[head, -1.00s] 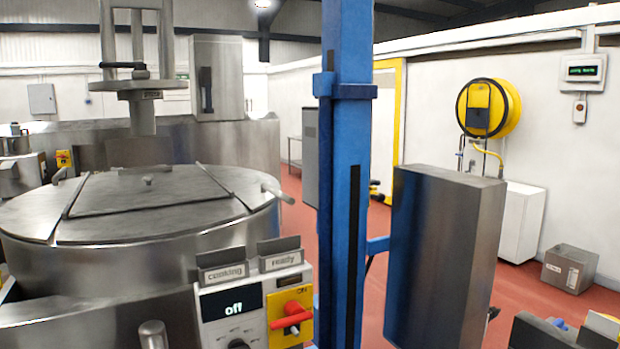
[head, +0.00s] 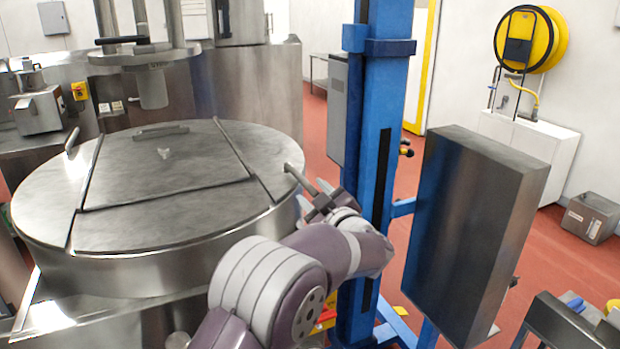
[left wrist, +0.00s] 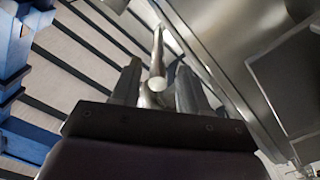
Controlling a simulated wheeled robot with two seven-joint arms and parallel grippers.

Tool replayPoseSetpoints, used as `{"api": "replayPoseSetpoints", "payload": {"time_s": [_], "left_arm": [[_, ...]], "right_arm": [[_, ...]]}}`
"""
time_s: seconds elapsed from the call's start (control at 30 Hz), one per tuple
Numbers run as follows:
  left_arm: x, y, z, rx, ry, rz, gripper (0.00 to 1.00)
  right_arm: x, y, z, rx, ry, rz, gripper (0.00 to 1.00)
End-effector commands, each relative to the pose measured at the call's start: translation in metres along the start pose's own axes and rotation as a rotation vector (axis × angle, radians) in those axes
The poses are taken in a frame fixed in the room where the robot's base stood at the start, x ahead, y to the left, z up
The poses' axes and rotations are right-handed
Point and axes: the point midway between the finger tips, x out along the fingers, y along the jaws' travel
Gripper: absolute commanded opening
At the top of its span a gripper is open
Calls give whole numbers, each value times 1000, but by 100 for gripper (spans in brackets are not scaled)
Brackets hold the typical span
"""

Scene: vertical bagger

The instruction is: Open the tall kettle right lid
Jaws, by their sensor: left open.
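The tall kettle (head: 180,255) is a round steel vessel at the left of the head view, its flat lid shut. The right lid section (head: 247,150) lies flat beside the seam bar, with a short bar handle (head: 292,174) sticking out at its right edge. My left gripper (head: 314,202) is at the end of this handle, at the kettle's right rim. In the left wrist view, the open fingers (left wrist: 157,84) stand on either side of the rod-like handle (left wrist: 157,52). I cannot tell whether they touch it. My right gripper is not in view.
A blue column (head: 378,150) stands close behind my left gripper, with a grey steel box (head: 475,220) to its right. A mixer head (head: 150,75) hangs behind the kettle.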

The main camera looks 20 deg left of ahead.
Motion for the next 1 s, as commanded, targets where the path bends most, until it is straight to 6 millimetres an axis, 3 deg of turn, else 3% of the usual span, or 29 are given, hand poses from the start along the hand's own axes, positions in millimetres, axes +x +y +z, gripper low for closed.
{"api": "replayPoseSetpoints", "payload": {"time_s": [0.2, 0.47, 0.5, 0.63, 1.0], "left_arm": [[30, 0, -2, 0, 0, 1, 44], [34, -4, -4, -5, -1, 2, 44], [34, -5, -4, -5, -1, 2, 41], [34, -5, -5, -5, -1, 2, 0], [34, -4, -6, -30, -1, 2, 0]], "right_arm": [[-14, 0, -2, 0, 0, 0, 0], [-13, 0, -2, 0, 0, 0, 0], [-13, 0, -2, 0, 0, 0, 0], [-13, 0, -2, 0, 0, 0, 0], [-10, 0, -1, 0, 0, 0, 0]]}}
